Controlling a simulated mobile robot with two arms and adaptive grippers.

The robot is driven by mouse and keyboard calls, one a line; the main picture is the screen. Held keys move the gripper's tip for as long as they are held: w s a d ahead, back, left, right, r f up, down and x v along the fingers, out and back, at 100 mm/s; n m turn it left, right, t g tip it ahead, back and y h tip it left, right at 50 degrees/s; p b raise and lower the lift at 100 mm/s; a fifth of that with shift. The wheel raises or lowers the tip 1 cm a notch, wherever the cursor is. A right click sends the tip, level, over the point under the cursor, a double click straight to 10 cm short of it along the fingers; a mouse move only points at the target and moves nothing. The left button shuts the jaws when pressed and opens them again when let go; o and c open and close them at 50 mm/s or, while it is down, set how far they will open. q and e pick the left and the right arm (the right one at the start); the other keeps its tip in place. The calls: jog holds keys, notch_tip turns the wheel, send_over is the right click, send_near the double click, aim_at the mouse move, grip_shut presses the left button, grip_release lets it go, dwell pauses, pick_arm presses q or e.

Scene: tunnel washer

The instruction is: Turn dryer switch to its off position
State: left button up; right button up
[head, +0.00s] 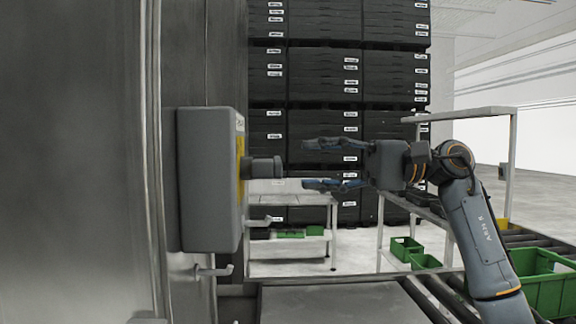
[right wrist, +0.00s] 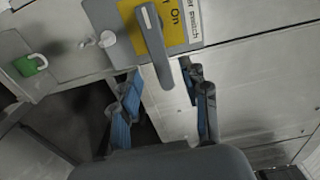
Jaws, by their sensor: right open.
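The dryer switch is a grey rotary handle (head: 264,168) that sticks out from a yellow plate (head: 241,160) on a grey box (head: 208,182) on the metal wall. In the right wrist view the bar-shaped handle (right wrist: 153,40) lies slightly tilted over the yellow plate (right wrist: 181,22), with "On" readable beside it. My right gripper (head: 305,164) is open and empty, its fingers pointing at the handle with a small gap. In the right wrist view the handle's lower end appears between the fingertips (right wrist: 161,76). My left gripper is not in view.
Behind stand stacked black crates (head: 325,80) and a light shelf rack (head: 300,246). A roller conveyor with a green bin (head: 540,285) is at lower right. Free air surrounds the gripper.

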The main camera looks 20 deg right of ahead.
jog(key=v, duration=0.5)
jog(key=shift+d, duration=0.15)
dwell(0.3)
